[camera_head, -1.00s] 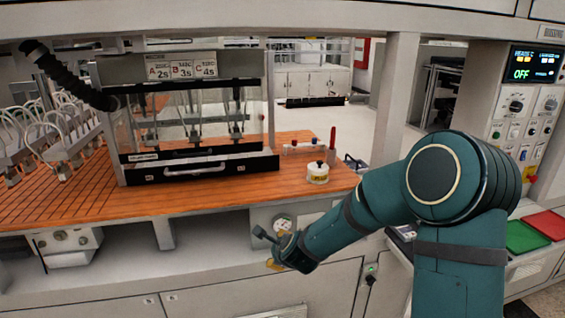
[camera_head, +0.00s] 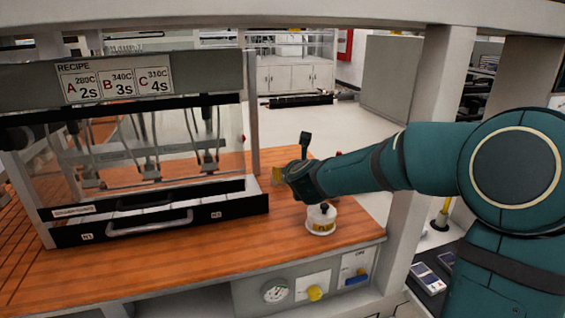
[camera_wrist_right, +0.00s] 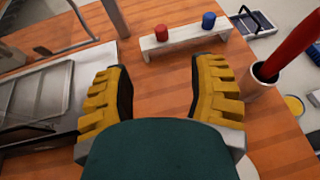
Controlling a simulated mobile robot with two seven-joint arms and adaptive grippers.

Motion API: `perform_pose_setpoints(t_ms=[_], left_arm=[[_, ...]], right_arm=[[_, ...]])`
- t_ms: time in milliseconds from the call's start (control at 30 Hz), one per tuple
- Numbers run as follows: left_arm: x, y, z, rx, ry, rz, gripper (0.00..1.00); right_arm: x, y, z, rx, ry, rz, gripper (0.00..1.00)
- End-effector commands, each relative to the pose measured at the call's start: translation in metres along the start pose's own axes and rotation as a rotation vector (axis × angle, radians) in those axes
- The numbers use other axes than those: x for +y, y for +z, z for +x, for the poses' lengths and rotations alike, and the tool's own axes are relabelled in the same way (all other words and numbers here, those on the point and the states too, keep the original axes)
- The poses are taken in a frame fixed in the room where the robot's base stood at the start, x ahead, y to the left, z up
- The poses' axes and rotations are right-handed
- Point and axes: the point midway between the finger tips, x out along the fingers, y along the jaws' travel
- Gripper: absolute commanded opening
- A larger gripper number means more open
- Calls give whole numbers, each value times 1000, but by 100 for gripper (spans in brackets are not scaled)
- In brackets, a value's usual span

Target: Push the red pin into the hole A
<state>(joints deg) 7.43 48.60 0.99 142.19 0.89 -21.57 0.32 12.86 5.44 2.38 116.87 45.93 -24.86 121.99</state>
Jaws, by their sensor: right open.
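A short red pin (camera_wrist_right: 161,32) stands upright in a pale rack (camera_wrist_right: 185,42) in the right wrist view, left of a blue pin (camera_wrist_right: 208,20). My right gripper (camera_wrist_right: 163,85) is open and empty above the wooden table, with the rack beyond its fingertips. I cannot make out a hole marked A; a recipe sign (camera_head: 115,82) carries A, B and C. My left gripper is out of view.
A glass-fronted unit with a black drawer (camera_head: 160,215) stands at left. A long red rod (camera_wrist_right: 292,38) leans in a holder at right. Bare wood (camera_head: 200,265) lies in front.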

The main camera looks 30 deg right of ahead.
Motion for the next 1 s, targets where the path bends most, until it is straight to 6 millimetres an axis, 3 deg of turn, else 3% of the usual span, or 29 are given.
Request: perform_pose_setpoints(t_ms=[167,500,867,1000], left_arm=[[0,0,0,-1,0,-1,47],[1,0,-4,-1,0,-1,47],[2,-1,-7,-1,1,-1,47],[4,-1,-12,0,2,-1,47]], right_arm=[[0,0,6,0,-1,3,57],[0,0,64,1,-1,1,57],[0,0,92,0,0,1,57],[-1,-2,110,1,-1,0,57]])
